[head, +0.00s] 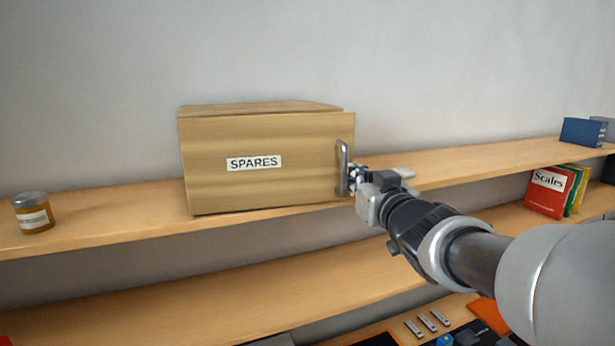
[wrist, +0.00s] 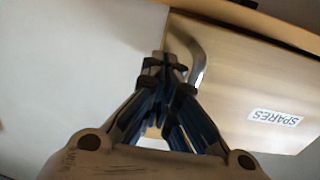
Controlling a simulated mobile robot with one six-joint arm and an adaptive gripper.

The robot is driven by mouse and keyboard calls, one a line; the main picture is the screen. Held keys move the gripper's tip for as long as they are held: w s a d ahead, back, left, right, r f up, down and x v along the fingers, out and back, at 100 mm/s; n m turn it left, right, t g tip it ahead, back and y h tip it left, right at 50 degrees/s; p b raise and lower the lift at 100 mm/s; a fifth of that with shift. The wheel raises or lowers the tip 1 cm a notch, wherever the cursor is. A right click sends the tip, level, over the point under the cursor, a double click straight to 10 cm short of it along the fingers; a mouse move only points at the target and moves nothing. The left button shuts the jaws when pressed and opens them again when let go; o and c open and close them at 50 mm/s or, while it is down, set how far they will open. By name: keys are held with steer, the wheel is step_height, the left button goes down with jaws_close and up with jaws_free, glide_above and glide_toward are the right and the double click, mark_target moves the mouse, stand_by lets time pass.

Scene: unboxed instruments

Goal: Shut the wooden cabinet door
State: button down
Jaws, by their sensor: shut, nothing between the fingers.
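The wooden cabinet (head: 262,107) stands on the upper shelf. Its door (head: 225,190), labelled SPARES, covers the front and looks nearly closed; its right edge reaches slightly past the cabinet body, so a small gap may be there. A metal bar handle (head: 342,168) is upright near the door's right edge. My gripper (head: 356,176) is at that edge, just right of the handle. In the wrist view my gripper (wrist: 165,62) is shut and empty, with its fingertips beside the handle (wrist: 198,62) and the door (wrist: 235,75). Whether the fingertips touch the door I cannot tell.
A jar (head: 33,212) stands on the upper shelf (head: 120,205) at the left. The upper shelf right of the cabinet is mostly clear.

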steer(key=w, duration=0.4)
steer(key=shift+w+a+r, duration=0.1)
steer(key=shift+w+a, duration=0.1)
steer(key=shift+a, duration=0.15)
steer(key=shift+f, duration=0.2)
